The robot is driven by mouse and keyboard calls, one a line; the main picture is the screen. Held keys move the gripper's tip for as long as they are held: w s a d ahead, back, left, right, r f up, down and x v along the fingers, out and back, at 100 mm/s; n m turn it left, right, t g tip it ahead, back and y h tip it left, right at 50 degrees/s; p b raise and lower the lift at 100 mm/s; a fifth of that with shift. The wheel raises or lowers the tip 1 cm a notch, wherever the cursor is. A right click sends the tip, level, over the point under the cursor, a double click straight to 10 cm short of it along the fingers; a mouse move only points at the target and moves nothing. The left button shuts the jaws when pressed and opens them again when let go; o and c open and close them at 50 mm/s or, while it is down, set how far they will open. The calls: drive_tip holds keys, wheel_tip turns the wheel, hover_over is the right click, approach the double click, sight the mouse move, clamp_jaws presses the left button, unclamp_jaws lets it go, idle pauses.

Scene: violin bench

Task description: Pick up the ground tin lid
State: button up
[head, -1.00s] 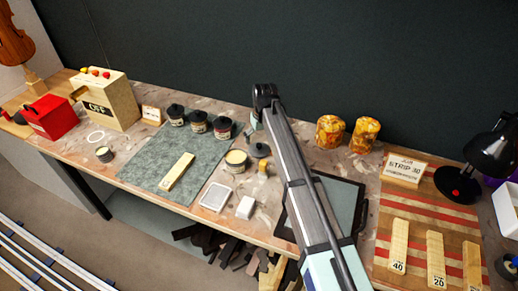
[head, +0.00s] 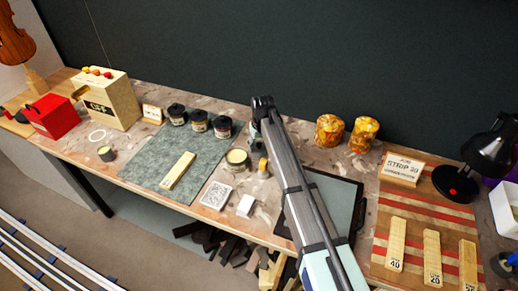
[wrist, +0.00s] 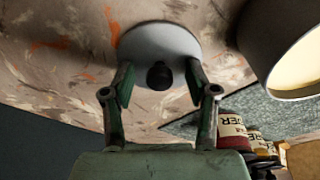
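The lid is a grey disc (wrist: 180,43) with a black knob (wrist: 160,75), lying on the mottled bench top in the wrist view. My gripper (wrist: 159,80) is open, with one finger on each side of the knob and visible gaps between. In the head view my gripper is mostly hidden by my arm, and the lid cannot be made out there. An open tin (head: 237,158) with pale contents stands just left of my gripper. It also shows at the right of the wrist view (wrist: 260,45).
Several lidded tins (head: 199,121) stand at the back of the grey mat (head: 150,160). A yellow roll (head: 263,168) and a white block (head: 246,205) are near the open tin. Two amber jars (head: 330,130) stand to the right, behind a dark-framed tray (head: 345,190).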

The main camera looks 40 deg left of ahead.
drive_tip(key=shift+d+f, duration=0.1)
drive_tip(key=c, duration=0.6)
drive_tip(key=shift+s, duration=0.1)
drive_tip(key=shift+c, duration=0.2)
